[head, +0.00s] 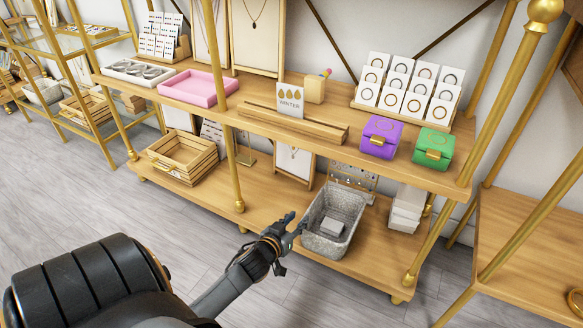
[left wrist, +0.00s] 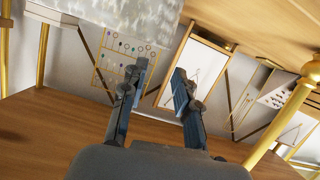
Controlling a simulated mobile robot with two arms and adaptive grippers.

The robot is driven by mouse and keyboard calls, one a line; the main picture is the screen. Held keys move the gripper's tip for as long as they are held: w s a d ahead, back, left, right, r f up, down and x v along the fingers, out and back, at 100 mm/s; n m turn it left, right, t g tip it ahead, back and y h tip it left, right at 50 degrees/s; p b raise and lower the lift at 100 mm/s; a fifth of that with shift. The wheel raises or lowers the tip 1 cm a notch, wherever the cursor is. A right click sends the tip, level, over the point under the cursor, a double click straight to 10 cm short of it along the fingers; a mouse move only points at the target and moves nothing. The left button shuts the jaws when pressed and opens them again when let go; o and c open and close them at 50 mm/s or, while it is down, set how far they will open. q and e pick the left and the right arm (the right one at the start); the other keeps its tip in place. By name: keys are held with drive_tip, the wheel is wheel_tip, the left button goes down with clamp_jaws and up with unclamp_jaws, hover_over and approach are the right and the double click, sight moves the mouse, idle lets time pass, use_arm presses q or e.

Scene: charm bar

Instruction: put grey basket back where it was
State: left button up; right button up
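The grey basket (head: 318,248) is on the lower wooden shelf (head: 262,208), towards its right half. A small pale block (head: 332,227) lies inside it. My left gripper (head: 296,228) is just left of the basket, near its left rim; I cannot tell whether they touch. In the left wrist view the gripper (left wrist: 160,88) has its two fingers apart with nothing between them. The basket's grey wall (left wrist: 120,25) fills the upper left of that view, beyond the fingers' tips. My right gripper is not in view.
The upper shelf (head: 325,160) overhangs. A gold post (head: 232,168) rises left of my gripper.

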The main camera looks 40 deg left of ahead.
use_arm(q)
drive_tip(key=shift+p+v, duration=0.45)
drive_tip(key=shift+v, duration=1.15)
